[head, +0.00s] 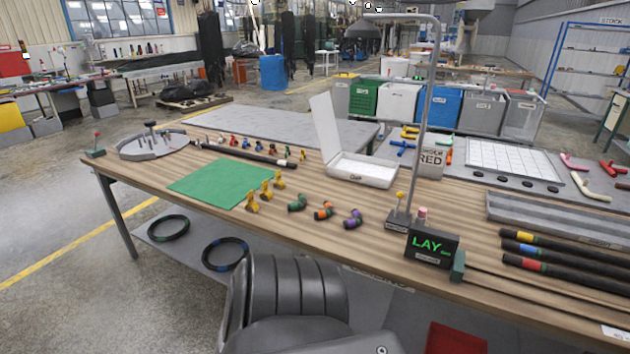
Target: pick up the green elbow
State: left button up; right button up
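The green elbow (297,203) is a small dark green fitting lying on the wooden table (420,200), near the front edge at mid-table. An orange elbow (323,211) and a purple elbow (353,219) lie in a row to its right. Nothing touches the green elbow. Neither of my grippers is in view. A dark grey ribbed part at the bottom centre, in front of the table, looks like part of my own body.
Yellow clips (265,190) stand left of the green elbow, beside a green mat (214,182). A white bin (361,170) with a raised lid stands behind. A lamp post (423,110) and LAY sign (432,247) stand to the right. Black hoses (560,252) lie far right.

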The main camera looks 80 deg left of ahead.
aim_at(297, 206)
jog(key=u, duration=0.35)
jog(key=i, duration=0.75)
jog(key=u, duration=1.3)
jog(key=i, duration=0.55)
jog(key=u, duration=0.6)
